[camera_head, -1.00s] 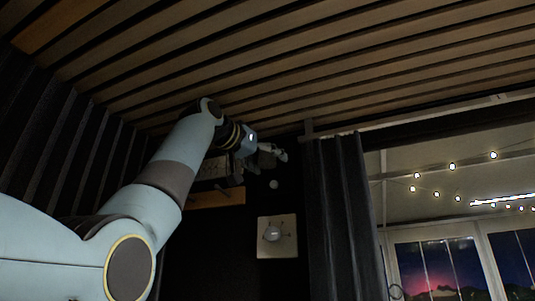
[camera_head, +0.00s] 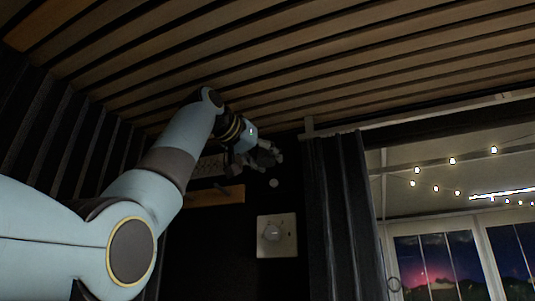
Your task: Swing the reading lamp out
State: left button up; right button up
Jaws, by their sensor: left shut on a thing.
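My left gripper (camera_head: 264,158) is at the dark back wall, high up under the slatted ceiling. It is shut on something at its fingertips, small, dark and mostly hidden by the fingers. I take this to be part of the reading lamp, but its shape cannot be made out. A small pale round knob (camera_head: 273,183) shows just below the gripper. My right gripper is not in view.
A pale square plate with a round knob (camera_head: 272,233) is on the wall below. A wooden ledge (camera_head: 215,196) lies left of it. A dark curtain (camera_head: 340,210) hangs to the right, beside windows with string lights (camera_head: 452,161). Wooden slats (camera_head: 300,60) cover the ceiling.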

pick_arm(q)
jog(key=shift+s+r+g+y+p, duration=0.15)
jog(key=shift+r+g+y+p, duration=0.15)
jog(key=shift+g+p, duration=0.25)
jog(key=shift+f, duration=0.2)
jog(key=shift+c, duration=0.2)
jog(key=o, duration=1.3)
jog(key=shift+s+a, duration=0.15)
jog(key=f+v, duration=0.1)
jog(key=v, duration=0.8)
jog(key=f+v, duration=0.1)
jog(key=v, duration=0.4)
jog(key=shift+s+a+f, duration=0.25)
jog(key=shift+s+f, duration=0.05)
jog(key=shift+s, duration=0.2)
